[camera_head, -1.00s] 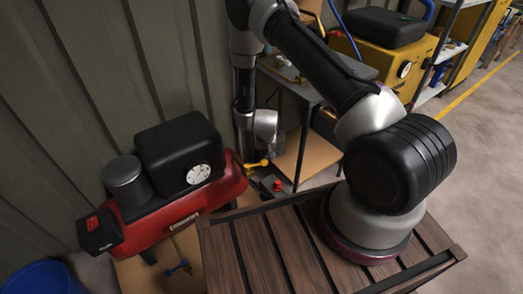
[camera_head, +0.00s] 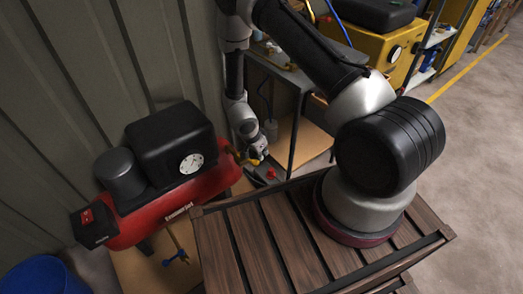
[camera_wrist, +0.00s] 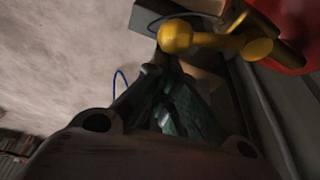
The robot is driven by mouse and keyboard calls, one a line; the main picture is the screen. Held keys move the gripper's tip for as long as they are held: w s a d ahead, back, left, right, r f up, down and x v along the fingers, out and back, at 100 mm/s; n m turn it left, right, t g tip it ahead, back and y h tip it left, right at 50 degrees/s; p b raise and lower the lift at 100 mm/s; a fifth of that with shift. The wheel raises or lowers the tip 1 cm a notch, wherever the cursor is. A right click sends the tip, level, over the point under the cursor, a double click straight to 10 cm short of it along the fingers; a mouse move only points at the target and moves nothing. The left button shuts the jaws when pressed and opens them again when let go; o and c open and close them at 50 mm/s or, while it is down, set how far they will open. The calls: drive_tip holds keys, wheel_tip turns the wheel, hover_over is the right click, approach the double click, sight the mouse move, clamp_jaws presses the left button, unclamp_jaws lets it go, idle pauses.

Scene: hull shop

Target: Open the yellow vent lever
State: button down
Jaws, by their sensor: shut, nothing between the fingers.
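The yellow vent lever (camera_head: 239,155) sticks out from the right end of the red compressor (camera_head: 160,214). In the wrist view the yellow lever (camera_wrist: 190,38) lies across the top, with a rounded knob at its left end. My gripper (camera_head: 258,155) is beside the lever in the head view, at its right. In the wrist view my gripper's fingertips (camera_wrist: 163,66) come together just below the knob. The gripper is shut and empty. I cannot tell whether the fingers touch the lever.
A red knob (camera_head: 271,173) sits on a dark box just below my gripper. A blue lever (camera_head: 177,257) is under the compressor. A metal workbench (camera_head: 283,81) stands behind the arm, and a corrugated wall (camera_head: 70,90) behind the compressor. A blue bucket (camera_head: 40,278) is at the lower left.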

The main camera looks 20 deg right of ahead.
drive_tip(key=shift+s+a+m, duration=0.3)
drive_tip(key=shift+s+a, duration=0.1)
drive_tip(key=shift+s, duration=0.2)
idle(0.4)
wheel_tip(320, 180, up, 10)
drive_tip(key=shift+d, duration=0.15)
idle(0.5)
idle(0.3)
